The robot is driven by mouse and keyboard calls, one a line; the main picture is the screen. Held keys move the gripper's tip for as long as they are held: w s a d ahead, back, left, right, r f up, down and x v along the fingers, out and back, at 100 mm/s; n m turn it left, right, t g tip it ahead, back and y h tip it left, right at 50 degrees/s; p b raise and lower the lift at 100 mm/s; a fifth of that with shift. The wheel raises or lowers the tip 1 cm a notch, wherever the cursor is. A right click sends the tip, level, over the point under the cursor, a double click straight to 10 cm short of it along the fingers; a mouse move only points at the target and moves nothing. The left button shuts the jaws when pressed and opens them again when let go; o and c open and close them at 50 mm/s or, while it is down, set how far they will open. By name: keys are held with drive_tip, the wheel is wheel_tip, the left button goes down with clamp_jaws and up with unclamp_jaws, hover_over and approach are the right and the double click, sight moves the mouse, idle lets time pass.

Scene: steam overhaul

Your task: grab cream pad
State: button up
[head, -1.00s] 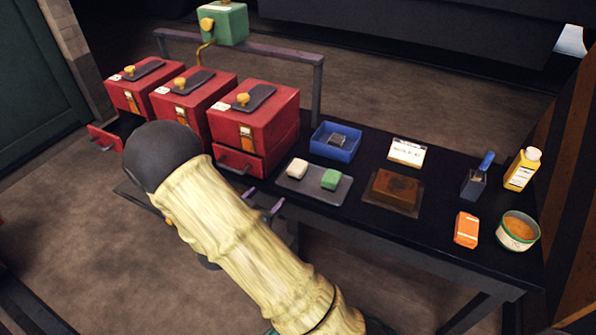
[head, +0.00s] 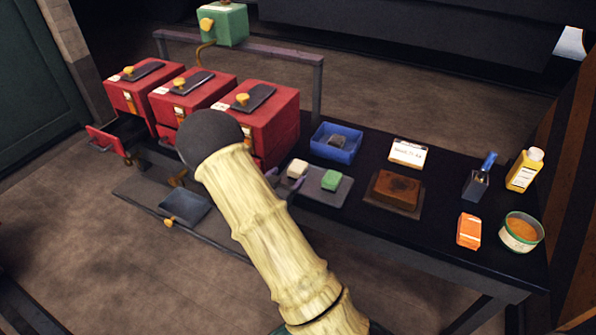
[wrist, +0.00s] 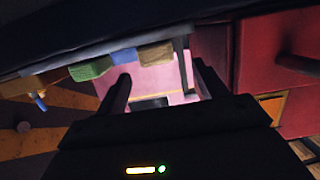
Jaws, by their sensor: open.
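The cream pad (head: 297,169) sits at the left end of a grey tray (head: 322,201) on the black table. The green pad (head: 331,180) lies to its right on the same tray. My gripper (head: 285,178) is open and empty at the tray's left end, close to the cream pad and partly hidden by my arm. In the wrist view, the cream pad shows as a tan block (wrist: 156,54) ahead, between the lines of my open fingers (wrist: 162,72). The green pad (wrist: 90,68) is left of the fingers. I cannot tell whether a finger touches the cream pad.
Red boxes (head: 277,112) stand left of the tray, one close to my arm. A blue bin (head: 335,150) is behind the pads. A brown block (head: 396,189), orange packet (head: 468,231), round tin (head: 521,232) and yellow bottle (head: 524,170) are to the right.

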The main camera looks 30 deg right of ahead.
sight(294, 171)
drive_tip(key=b+x, duration=0.1)
drive_tip(key=x, duration=0.4)
drive_tip(key=shift+s+d, duration=0.1)
drive_tip(key=shift+d, duration=0.1)
drive_tip(key=shift+c, duration=0.2)
drive_tip(key=c, duration=1.1)
